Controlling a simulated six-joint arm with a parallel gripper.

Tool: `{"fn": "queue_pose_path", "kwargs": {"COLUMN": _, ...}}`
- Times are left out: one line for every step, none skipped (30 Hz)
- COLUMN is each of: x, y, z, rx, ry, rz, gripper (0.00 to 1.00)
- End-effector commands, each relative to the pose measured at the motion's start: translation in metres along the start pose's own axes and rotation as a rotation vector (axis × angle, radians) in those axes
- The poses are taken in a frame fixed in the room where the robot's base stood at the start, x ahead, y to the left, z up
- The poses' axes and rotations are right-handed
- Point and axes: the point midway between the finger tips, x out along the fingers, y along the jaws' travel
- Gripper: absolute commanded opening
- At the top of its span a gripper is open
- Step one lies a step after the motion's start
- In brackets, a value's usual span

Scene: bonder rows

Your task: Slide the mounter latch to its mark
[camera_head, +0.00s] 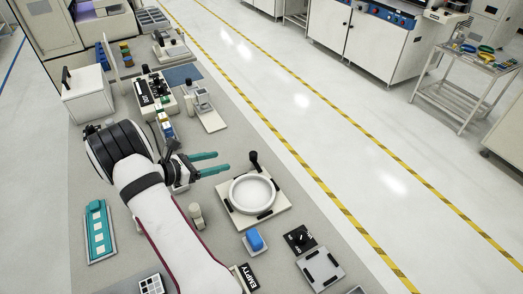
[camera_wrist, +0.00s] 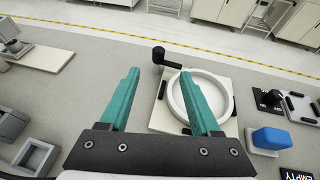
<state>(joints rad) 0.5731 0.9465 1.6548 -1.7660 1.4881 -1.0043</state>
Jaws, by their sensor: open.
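The likely mounter is a pale square plate (camera_head: 281,215) carrying a white ring (camera_head: 253,181), with black pieces along its edges. A black knob (camera_head: 254,157) stands at its back edge; it may be the latch, and I cannot make out its mark. In the wrist view the knob (camera_wrist: 159,54) sits on a short black arm just beyond my fingertips. My gripper (camera_head: 222,162) has teal fingers spread apart and empty. It hovers left of the knob in the head view. In the wrist view the right finger of my gripper (camera_wrist: 160,78) covers the ring's left part.
A blue block (camera_head: 256,239) and a black dial plate (camera_head: 299,239) lie in front of the mounter. A small beige peg (camera_head: 196,216) stands left of it. A teal strip tray (camera_head: 98,232) is at the left. Several devices crowd the bench's back; bare bench lies right of them.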

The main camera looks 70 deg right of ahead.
Motion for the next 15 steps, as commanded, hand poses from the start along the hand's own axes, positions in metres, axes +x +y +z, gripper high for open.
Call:
{"fn": "queue_pose_path", "kwargs": {"x": 0.001, "y": 0.001, "z": -0.003, "rx": -0.004, "ry": 0.001, "rz": 0.009, "gripper": 0.64}}
{"fn": "queue_pose_path", "kwargs": {"x": 0.005, "y": 0.001, "z": -0.003, "rx": -0.005, "ry": 0.001, "rz": 0.010, "gripper": 0.64}}
{"fn": "queue_pose_path", "kwargs": {"x": 0.014, "y": 0.001, "z": -0.003, "rx": -0.004, "ry": 0.001, "rz": 0.008, "gripper": 0.64}}
{"fn": "queue_pose_path", "kwargs": {"x": 0.022, "y": 0.000, "z": -0.003, "rx": -0.003, "ry": 0.001, "rz": 0.005, "gripper": 0.64}}
{"fn": "queue_pose_path", "kwargs": {"x": 0.031, "y": 0.000, "z": -0.003, "rx": -0.003, "ry": 0.002, "rz": 0.005, "gripper": 0.64}}
{"fn": "queue_pose_path", "kwargs": {"x": 0.043, "y": 0.000, "z": -0.002, "rx": -0.002, "ry": 0.001, "rz": 0.004, "gripper": 0.64}}
{"fn": "queue_pose_path", "kwargs": {"x": 0.053, "y": 0.000, "z": -0.003, "rx": -0.003, "ry": 0.002, "rz": 0.003, "gripper": 0.64}}
{"fn": "queue_pose_path", "kwargs": {"x": 0.062, "y": 0.000, "z": -0.003, "rx": -0.003, "ry": 0.001, "rz": 0.004, "gripper": 0.64}}
{"fn": "queue_pose_path", "kwargs": {"x": 0.073, "y": 0.000, "z": -0.003, "rx": -0.002, "ry": 0.002, "rz": 0.003, "gripper": 0.64}}
{"fn": "queue_pose_path", "kwargs": {"x": 0.082, "y": 0.000, "z": -0.003, "rx": -0.002, "ry": 0.002, "rz": 0.004, "gripper": 0.64}}
{"fn": "queue_pose_path", "kwargs": {"x": 0.091, "y": 0.000, "z": -0.003, "rx": -0.002, "ry": 0.001, "rz": 0.003, "gripper": 0.64}}
{"fn": "queue_pose_path", "kwargs": {"x": 0.101, "y": 0.001, "z": -0.003, "rx": -0.003, "ry": 0.002, "rz": 0.004, "gripper": 0.64}}
{"fn": "queue_pose_path", "kwargs": {"x": 0.108, "y": 0.001, "z": -0.003, "rx": -0.002, "ry": 0.002, "rz": 0.004, "gripper": 0.64}}
{"fn": "queue_pose_path", "kwargs": {"x": 0.115, "y": 0.001, "z": -0.003, "rx": -0.002, "ry": 0.002, "rz": 0.004, "gripper": 0.64}}
{"fn": "queue_pose_path", "kwargs": {"x": 0.123, "y": 0.001, "z": -0.003, "rx": -0.002, "ry": 0.002, "rz": 0.004, "gripper": 0.64}}
